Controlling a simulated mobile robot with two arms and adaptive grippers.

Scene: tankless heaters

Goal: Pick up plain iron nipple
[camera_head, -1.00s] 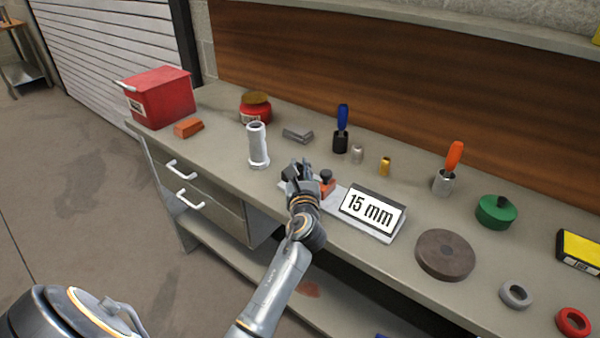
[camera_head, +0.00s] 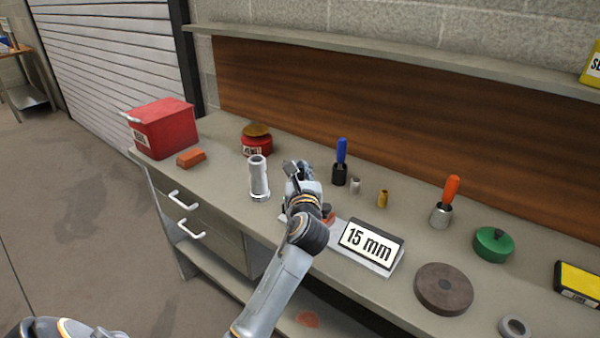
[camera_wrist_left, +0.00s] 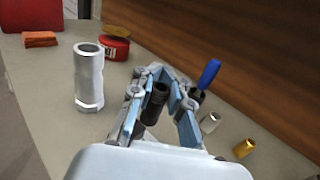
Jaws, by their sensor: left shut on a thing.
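The plain iron nipple appears to be the dark, hollow cylinder (camera_wrist_left: 155,103) between my left gripper's fingers in the left wrist view. My left gripper (camera_wrist_left: 158,100) is shut on it. I cannot tell whether its lower end touches the bench. In the head view my left gripper (camera_head: 297,172) is over the middle of the workbench, just right of the tall pale pipe fitting (camera_head: 259,178). The nipple is not clearly visible there, hidden by the gripper. My right gripper is not in view.
The bench (camera_head: 225,198) also holds a red box (camera_head: 165,130), an orange block (camera_head: 191,158), a red tin (camera_head: 256,146), a blue-handled tool (camera_head: 341,150), a small grey fitting (camera_head: 355,186), a brass fitting (camera_head: 383,199) and a "15 mm" sign (camera_head: 370,243). A wooden backboard (camera_head: 400,120) stands behind.

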